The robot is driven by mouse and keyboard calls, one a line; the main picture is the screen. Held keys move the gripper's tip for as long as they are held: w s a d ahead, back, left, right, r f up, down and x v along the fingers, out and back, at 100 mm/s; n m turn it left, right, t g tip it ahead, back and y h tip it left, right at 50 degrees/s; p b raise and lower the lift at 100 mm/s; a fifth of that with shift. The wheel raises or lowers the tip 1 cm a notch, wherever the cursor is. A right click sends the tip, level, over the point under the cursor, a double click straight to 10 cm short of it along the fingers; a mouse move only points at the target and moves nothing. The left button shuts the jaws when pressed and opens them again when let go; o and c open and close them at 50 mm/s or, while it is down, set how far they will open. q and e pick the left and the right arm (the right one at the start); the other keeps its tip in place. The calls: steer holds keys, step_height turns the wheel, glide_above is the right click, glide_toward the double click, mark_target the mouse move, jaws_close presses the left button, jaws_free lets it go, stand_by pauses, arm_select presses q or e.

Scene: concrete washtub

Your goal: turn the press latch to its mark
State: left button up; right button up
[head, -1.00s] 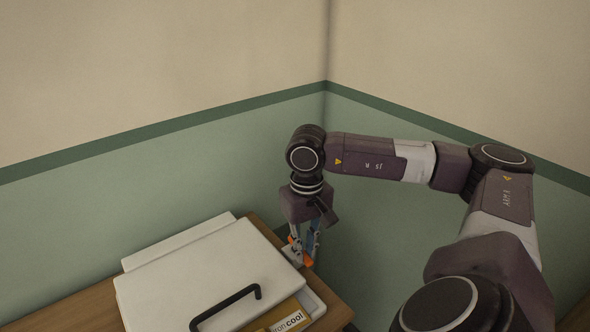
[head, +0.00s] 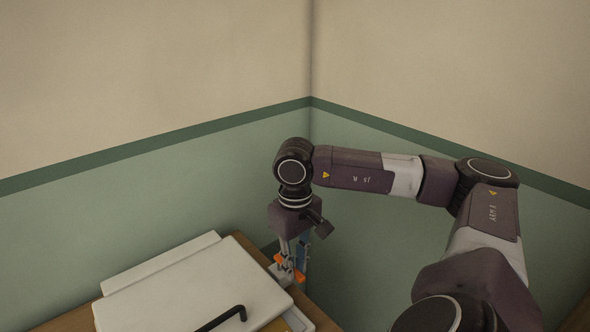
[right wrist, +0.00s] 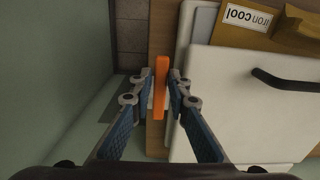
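The press (head: 190,290) is a white, flat-lidded box with a black bar handle (head: 222,318), low in the head view. An orange lever, which looks like the press latch (right wrist: 161,88), stands beside the press's edge in the right wrist view. My right gripper (head: 290,268) points down at the press's far right side. I cannot make out the mark. My left gripper is not in view.
The press stands on a wooden top (head: 252,250) near a corner of green and cream walls (head: 150,185). The wall (right wrist: 60,80) is near the gripper.

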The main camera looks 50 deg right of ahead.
steer(key=shift+o, duration=1.3)
steer(key=shift+r, duration=0.1)
step_height(320, 180, up, 12)
